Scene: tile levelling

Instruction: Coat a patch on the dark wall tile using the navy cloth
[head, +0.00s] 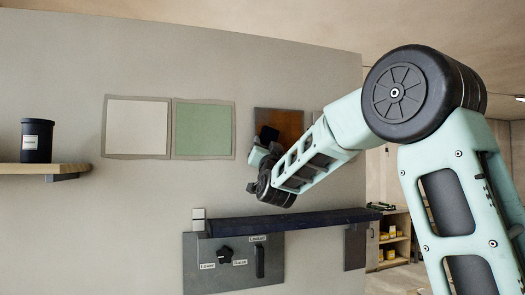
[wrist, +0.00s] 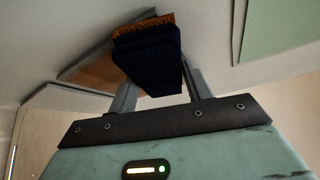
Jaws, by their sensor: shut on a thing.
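A dark orange-brown tile (head: 289,122), the darkest of the row, is on the grey wall, partly hidden by my arm; it also shows in the wrist view (wrist: 98,70). My gripper (head: 266,149) is in front of its lower left part. In the wrist view, my gripper (wrist: 158,92) is shut on the folded navy cloth (wrist: 150,62), which has an orange upper edge. The cloth shows as a dark patch (head: 268,134) over the tile in the head view. I cannot tell whether it touches the tile. No coated patch can be made out.
A white tile (head: 137,127) and a green tile (head: 203,130) are left of the brown one. Below, a dark ledge (head: 290,222) juts out above a grey panel (head: 205,270) with a knob and lever. A wooden shelf (head: 35,168) holds a black pot (head: 37,140).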

